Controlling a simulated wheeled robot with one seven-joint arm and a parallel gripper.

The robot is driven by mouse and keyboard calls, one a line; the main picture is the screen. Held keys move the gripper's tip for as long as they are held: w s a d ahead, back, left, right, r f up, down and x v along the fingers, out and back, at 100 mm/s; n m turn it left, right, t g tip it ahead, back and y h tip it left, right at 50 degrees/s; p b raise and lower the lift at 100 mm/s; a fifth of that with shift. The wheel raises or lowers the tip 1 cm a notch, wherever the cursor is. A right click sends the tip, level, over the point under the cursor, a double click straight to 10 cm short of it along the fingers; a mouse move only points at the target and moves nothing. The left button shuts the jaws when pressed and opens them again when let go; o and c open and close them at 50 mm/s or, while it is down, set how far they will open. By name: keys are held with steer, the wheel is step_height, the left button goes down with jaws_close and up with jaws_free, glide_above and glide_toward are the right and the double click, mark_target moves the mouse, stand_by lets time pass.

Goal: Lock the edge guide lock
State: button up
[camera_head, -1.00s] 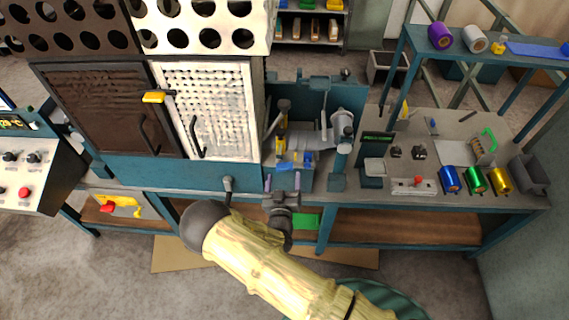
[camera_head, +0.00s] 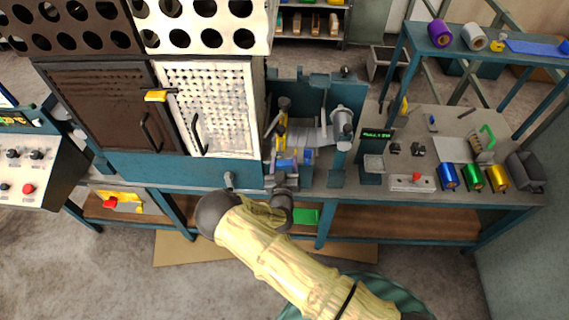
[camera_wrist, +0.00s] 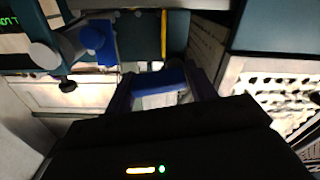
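My gripper (camera_head: 284,176) reaches into the teal machine (camera_head: 300,100) in the middle of the bench. In the wrist view its two dark purple fingers (camera_wrist: 160,92) stand wide apart on either side of a blue block (camera_wrist: 160,79). I cannot tell whether they touch it. In the head view this blue block (camera_head: 286,164) shows just beyond the gripper. A second blue piece (camera_head: 308,156) sits to its right; it also shows in the wrist view (camera_wrist: 98,42). I cannot tell for sure which blue part is the edge guide lock. My wrist hides part of the machine's front.
A cabinet with perforated doors (camera_head: 210,110) and handles stands close to the left. On the right, the bench holds a red-button box (camera_head: 411,183), foil rolls (camera_head: 472,177) and a small green display (camera_head: 377,134). A grey post-mounted cylinder (camera_head: 342,125) stands right of the gripper.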

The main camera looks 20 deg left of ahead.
steer(key=shift+w+d+f+m+b, duration=0.1)
steer(key=shift+d+f+m+b, duration=0.15)
steer(key=shift+m+b, duration=0.5)
steer(key=shift+f+m+b, duration=0.1)
steer(key=shift+m+b, duration=0.5)
steer(key=shift+m, duration=0.05)
steer(key=o, duration=0.9)
steer(key=shift+a, duration=0.1)
steer(key=b+v, duration=0.5)
steer(key=v, duration=1.2)
steer(key=shift+s, duration=0.3)
